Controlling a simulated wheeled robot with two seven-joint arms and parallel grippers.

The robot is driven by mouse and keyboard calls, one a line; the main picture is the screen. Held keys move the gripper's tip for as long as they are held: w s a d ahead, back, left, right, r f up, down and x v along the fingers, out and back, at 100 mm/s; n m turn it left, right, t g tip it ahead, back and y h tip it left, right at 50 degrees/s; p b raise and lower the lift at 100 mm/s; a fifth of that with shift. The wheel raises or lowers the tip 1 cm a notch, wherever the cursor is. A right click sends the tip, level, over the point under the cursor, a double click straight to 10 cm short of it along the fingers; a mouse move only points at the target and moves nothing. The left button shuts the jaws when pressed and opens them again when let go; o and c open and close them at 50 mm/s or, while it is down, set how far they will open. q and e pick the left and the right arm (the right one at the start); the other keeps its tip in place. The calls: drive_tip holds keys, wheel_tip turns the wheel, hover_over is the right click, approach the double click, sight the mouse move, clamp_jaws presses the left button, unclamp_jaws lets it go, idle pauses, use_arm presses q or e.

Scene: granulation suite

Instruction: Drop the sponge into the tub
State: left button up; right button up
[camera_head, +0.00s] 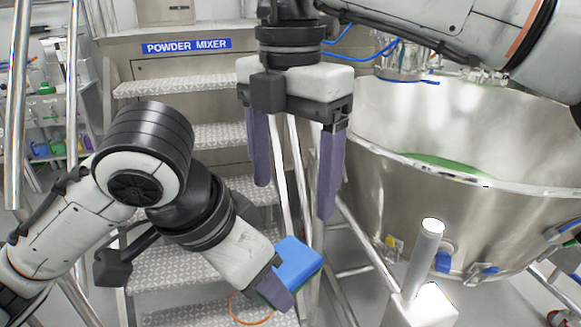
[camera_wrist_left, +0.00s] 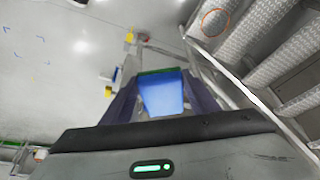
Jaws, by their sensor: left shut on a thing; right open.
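The sponge (camera_head: 298,260), blue with a green layer, is in my left gripper (camera_head: 283,284) at the lower middle of the head view. In the left wrist view the sponge (camera_wrist_left: 162,96) sits between the two purple fingers, its green edge at the far side. My left gripper is shut on it and holds it in the air. A large round steel tub (camera_head: 375,165) stands at the right, with something green inside. The sponge is left of the tub and outside it. My right gripper (camera_head: 292,195) points down, open and empty, left of the tub rim. My right arm hides part of the tub's back.
Metal tread steps (camera_head: 185,87) with a POWDER MIXER sign (camera_head: 187,46) rise behind the grippers. Steel rails (camera_head: 17,100) stand at the left. A white post (camera_head: 424,258) stands in front of the tub. An orange ring (camera_head: 250,320) shows below the sponge.

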sight(291, 246)
wheel_tip(291, 246, down, 11)
drive_tip(key=shift+r, duration=0.2)
drive_tip(key=shift+c, duration=0.3)
use_arm(q)
drive_tip(key=shift+s+d, duration=0.1)
use_arm(e)
drive_tip(key=shift+a, duration=0.1)
drive_tip(key=c, duration=1.1)
use_arm(q)
drive_tip(key=o, duration=1)
use_arm(e)
drive_tip(key=shift+r, duration=0.1)
